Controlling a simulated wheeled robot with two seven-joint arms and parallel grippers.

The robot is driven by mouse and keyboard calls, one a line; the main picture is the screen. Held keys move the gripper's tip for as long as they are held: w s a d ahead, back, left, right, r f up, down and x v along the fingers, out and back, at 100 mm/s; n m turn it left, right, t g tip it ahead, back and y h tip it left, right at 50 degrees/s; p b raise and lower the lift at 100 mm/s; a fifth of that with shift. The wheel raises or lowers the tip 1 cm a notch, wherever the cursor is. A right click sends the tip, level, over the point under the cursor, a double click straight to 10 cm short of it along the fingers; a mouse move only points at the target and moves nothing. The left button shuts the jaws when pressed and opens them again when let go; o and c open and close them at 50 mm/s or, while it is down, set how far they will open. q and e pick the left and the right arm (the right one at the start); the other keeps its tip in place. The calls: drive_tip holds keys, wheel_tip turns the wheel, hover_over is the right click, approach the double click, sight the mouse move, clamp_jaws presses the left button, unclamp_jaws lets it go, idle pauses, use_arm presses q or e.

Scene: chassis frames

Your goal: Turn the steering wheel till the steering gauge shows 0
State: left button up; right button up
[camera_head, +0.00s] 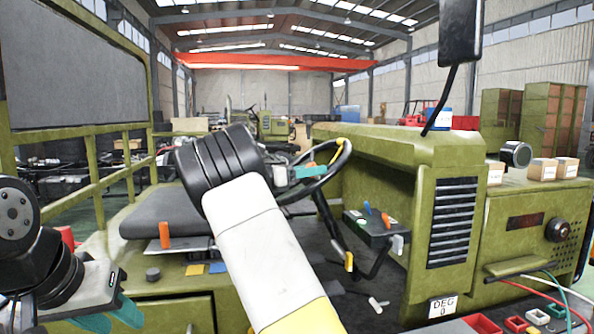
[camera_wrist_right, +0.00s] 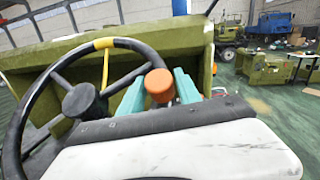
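The black steering wheel (camera_head: 346,159) stands on the vehicle, partly hidden by my right arm; it also shows in the right wrist view (camera_wrist_right: 34,97). Its rim has a yellow band (camera_wrist_right: 103,43) and an orange knob (camera_wrist_right: 158,86). My right gripper (camera_wrist_right: 160,92) has its teal fingers on both sides of the knob, seemingly touching it; it also shows at the wheel in the head view (camera_head: 306,172). A white plate (camera_head: 443,306) at the lower right reads "DEG 0". My left gripper (camera_head: 112,314) is low at the left, its teal fingers apart and empty.
A black seat (camera_head: 150,222) is left of the wheel. A small black box with coloured levers (camera_head: 374,228) stands right of it, beside the green hood (camera_head: 400,145).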

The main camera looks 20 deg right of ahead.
drive_tip(key=shift+o, duration=0.8)
drive_tip(key=a, duration=0.7)
drive_tip(key=shift+s+a+f, duration=0.25)
drive_tip(key=shift+s+a, duration=0.15)
drive_tip(key=shift+s, duration=0.05)
